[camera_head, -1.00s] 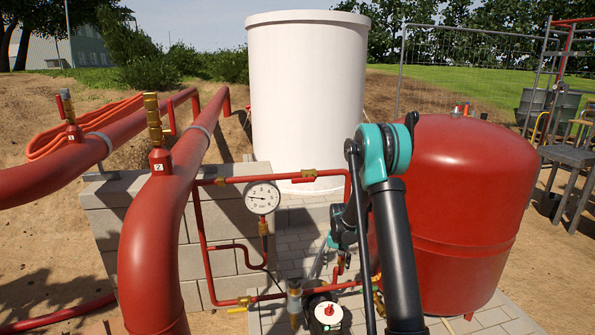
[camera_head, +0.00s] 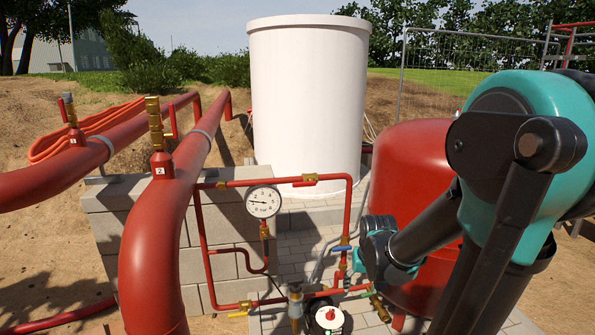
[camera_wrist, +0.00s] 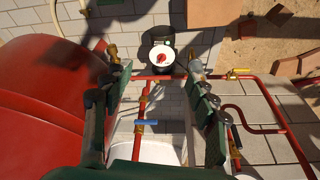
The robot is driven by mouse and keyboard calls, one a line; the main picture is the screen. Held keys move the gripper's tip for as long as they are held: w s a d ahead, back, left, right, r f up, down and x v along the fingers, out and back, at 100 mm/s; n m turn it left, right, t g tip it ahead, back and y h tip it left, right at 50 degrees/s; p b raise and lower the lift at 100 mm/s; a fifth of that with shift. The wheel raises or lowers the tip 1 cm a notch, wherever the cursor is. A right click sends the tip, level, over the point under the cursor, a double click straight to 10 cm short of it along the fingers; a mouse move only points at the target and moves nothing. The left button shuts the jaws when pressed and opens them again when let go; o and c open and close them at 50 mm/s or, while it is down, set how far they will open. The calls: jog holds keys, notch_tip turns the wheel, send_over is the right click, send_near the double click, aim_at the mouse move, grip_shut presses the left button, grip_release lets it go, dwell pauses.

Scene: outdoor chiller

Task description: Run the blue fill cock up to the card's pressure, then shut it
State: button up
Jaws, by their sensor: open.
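The blue fill cock's lever (camera_head: 341,248) lies crosswise on a short vertical red pipe, right of the gauge. It also shows in the wrist view (camera_wrist: 146,123), between my fingers in the picture and apart from both. My gripper (camera_wrist: 155,62) is open and empty. In the head view my gripper (camera_head: 378,256) is just right of the blue lever, with its fingers partly hidden. The round white pressure gauge (camera_head: 263,201) has its needle pointing left, toward the low side; its exact reading is too small to tell. I cannot make out the card.
The red vessel (camera_head: 408,165) stands close on the right, partly behind my arm. A white-topped unit with a red knob (camera_head: 328,315) sits low in front. Yellow-handled (camera_head: 238,314) and green-handled (camera_head: 365,294) valves are nearby. Thick red pipes (camera_head: 160,240) run on the left.

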jog(key=s+f, duration=0.1)
jog(key=s, duration=0.8)
jog(key=shift+s+d+f+n+t, duration=0.2)
jog(key=shift+d+f+n+t, duration=0.05)
jog(key=shift+n+t, duration=0.15)
